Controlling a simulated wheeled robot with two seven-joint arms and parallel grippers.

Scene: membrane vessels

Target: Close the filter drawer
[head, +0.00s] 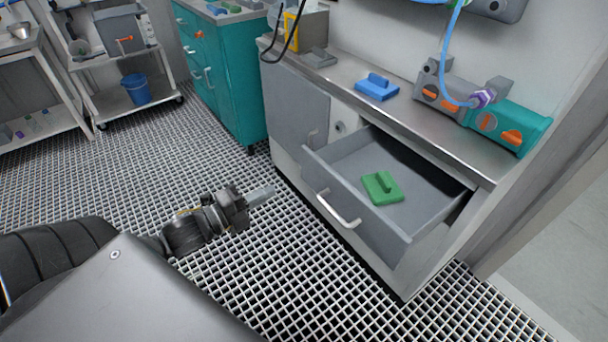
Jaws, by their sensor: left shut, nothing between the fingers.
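The filter drawer (352,212) is a grey drawer pulled well out of the steel-topped cabinet at the right. Its bar handle (338,209) is on its front face. A green block with a raised grip (381,188) lies inside the drawer. My left gripper (262,195) is left of the drawer front, over the grid floor, pointing right toward the drawer. Its fingers are together and hold nothing. It appears apart from the drawer and handle. My right gripper is not in view.
On the steel counter (420,122) are a blue block (377,87), a grey block (319,58) and a teal vessel (507,126) with a blue hose. A closed cabinet door (296,104) is beside the drawer. A teal cabinet (229,78) stands behind.

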